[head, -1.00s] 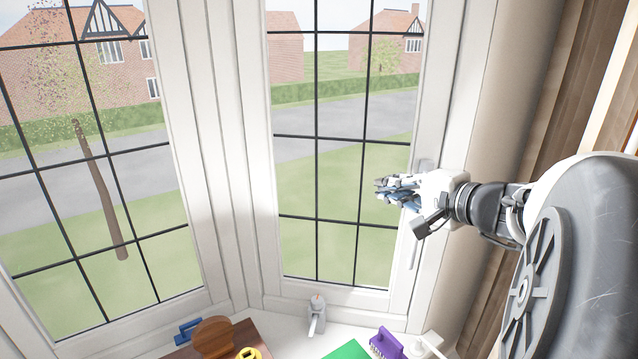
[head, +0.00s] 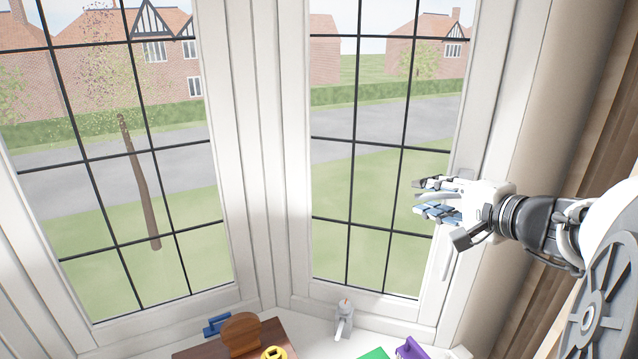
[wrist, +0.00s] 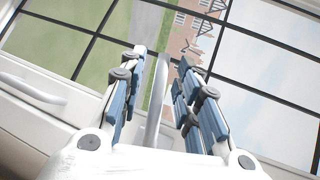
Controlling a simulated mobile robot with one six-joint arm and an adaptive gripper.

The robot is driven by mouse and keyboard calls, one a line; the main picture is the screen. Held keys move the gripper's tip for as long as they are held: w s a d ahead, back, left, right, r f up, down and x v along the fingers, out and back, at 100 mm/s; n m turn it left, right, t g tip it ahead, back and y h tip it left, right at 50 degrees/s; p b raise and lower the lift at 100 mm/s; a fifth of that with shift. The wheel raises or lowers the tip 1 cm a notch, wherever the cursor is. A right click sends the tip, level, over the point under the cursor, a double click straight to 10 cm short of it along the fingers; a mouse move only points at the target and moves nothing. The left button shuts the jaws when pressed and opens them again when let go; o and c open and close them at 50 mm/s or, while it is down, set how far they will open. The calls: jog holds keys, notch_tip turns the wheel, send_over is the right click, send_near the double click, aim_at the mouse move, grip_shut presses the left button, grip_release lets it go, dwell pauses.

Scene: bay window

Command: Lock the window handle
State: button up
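A smooth grey handle bar (wrist: 155,105) stands between the two blue-padded fingers of my gripper (wrist: 163,58) in the wrist view. The fingers are apart, one on each side of the bar; I cannot tell whether either touches it. In the head view my gripper (head: 424,197) is at the right side of the right-hand window and hides this bar. A second, pale handle (wrist: 32,90) lies along the window frame in the wrist view. In the head view it shows below my gripper (head: 446,264), running down the frame.
The white sill holds a grey spray-like object (head: 344,318), a brown wooden piece (head: 240,335), a blue item (head: 217,325), a yellow ring (head: 273,353), a green item (head: 374,354) and a purple brush (head: 411,348). A beige curtain (head: 540,130) hangs at right.

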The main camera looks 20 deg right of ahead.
jog(key=v, duration=1.1)
jog(key=shift+s, duration=0.3)
jog(key=shift+r, duration=0.1)
